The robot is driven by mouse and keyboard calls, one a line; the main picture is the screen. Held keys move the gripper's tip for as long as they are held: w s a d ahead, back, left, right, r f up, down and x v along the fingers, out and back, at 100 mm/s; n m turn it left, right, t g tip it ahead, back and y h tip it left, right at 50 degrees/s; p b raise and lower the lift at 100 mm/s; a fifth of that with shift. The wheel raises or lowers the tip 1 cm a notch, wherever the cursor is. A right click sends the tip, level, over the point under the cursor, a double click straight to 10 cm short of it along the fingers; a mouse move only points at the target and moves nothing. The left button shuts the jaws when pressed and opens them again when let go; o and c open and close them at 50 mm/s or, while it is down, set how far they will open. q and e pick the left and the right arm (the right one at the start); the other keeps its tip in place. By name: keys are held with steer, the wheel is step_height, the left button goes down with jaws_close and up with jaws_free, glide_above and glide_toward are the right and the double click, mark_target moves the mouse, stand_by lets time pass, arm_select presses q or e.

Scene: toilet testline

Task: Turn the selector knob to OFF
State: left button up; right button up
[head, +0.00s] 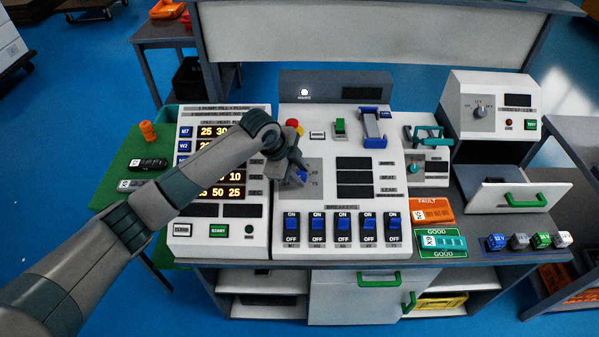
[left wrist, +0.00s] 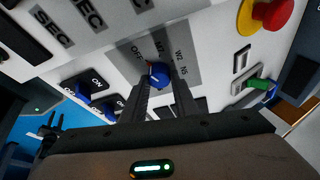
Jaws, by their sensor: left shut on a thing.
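The blue selector knob (left wrist: 158,75) is on a grey plate of the white console, with OFF, M7, W2 and N5 printed around it. My left gripper (left wrist: 157,88) is shut on the knob, with one finger on each side. In the head view the left gripper (head: 292,176) reaches down to the panel and partly covers the knob (head: 301,176). A small light mark shows on the knob, but I cannot tell for sure which label it points to. My right gripper is not in view.
A red and yellow stop button (head: 293,124) sits just behind the gripper. A green switch (head: 340,127) and a blue handle (head: 374,128) are to its right. Several blue breaker switches (head: 342,227) line the front. A display panel (head: 215,211) stands left, under my arm.

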arm_select(q)
steer(key=o, duration=1.1)
steer(key=shift+c, duration=0.2)
steer(key=shift+r, duration=0.15)
steer(key=b+v, duration=0.5)
steer(key=v, duration=1.2)
steer(key=shift+a+r, duration=0.1)
